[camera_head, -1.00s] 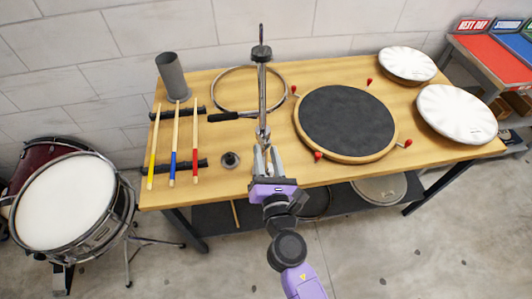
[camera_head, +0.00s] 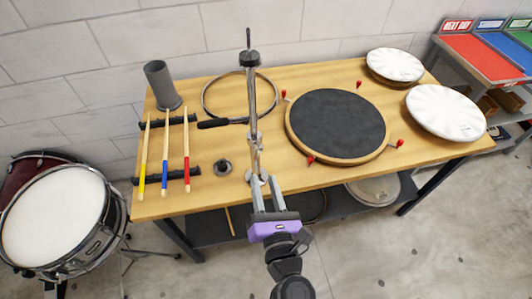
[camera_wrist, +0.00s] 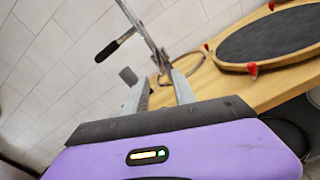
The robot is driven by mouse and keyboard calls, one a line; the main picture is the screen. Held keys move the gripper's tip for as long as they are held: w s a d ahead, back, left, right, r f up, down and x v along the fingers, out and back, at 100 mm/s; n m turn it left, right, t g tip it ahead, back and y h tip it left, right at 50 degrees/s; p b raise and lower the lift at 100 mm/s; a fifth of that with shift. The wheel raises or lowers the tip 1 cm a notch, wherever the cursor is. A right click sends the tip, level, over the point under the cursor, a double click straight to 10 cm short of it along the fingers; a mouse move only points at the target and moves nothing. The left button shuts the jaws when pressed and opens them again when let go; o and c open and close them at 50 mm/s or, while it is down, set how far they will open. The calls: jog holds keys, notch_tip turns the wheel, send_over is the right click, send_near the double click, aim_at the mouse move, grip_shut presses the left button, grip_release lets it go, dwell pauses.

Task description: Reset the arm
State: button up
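My gripper (camera_head: 267,194) is in front of the bench's near edge in the head view, with its purple body below and two grey fingers pointing toward the bench. In the wrist view my gripper (camera_wrist: 161,88) shows its two fingers apart with nothing seen between them. Beyond the fingertips stands a metal stand (camera_head: 252,105) with a black side handle (camera_head: 213,123); the stand (camera_wrist: 150,38) also shows past the fingers in the wrist view. I cannot tell whether the fingertips touch the stand's lower end.
The wooden bench (camera_head: 245,190) holds a black round pad (camera_head: 338,123) with red knobs, a metal hoop (camera_head: 206,98), three drumsticks (camera_head: 165,168), a grey cup (camera_head: 162,86) and two white drumheads (camera_head: 445,113). A snare drum (camera_head: 52,215) stands left. A coloured-tray rack (camera_head: 482,60) is at right.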

jog(key=s+d+m+g+h+b, duration=0.1)
jog(key=s+d+m, duration=0.6)
jog(key=s+m, duration=0.3)
jog(key=s+d+r+m+h+b, duration=0.1)
jog(key=s+d+m+h+b, duration=0.1)
jog(key=s+d+m, duration=0.6)
jog(key=s+d+m+g+h+b, duration=0.1)
jog(key=s+d+m+h, duration=0.1)
jog(key=s+d+m, duration=0.5)
jog(key=s+m, duration=0.6)
jog(key=m, duration=0.4)
jog(key=shift+d+r+g, duration=0.3)
jog(key=shift+d+r, duration=0.05)
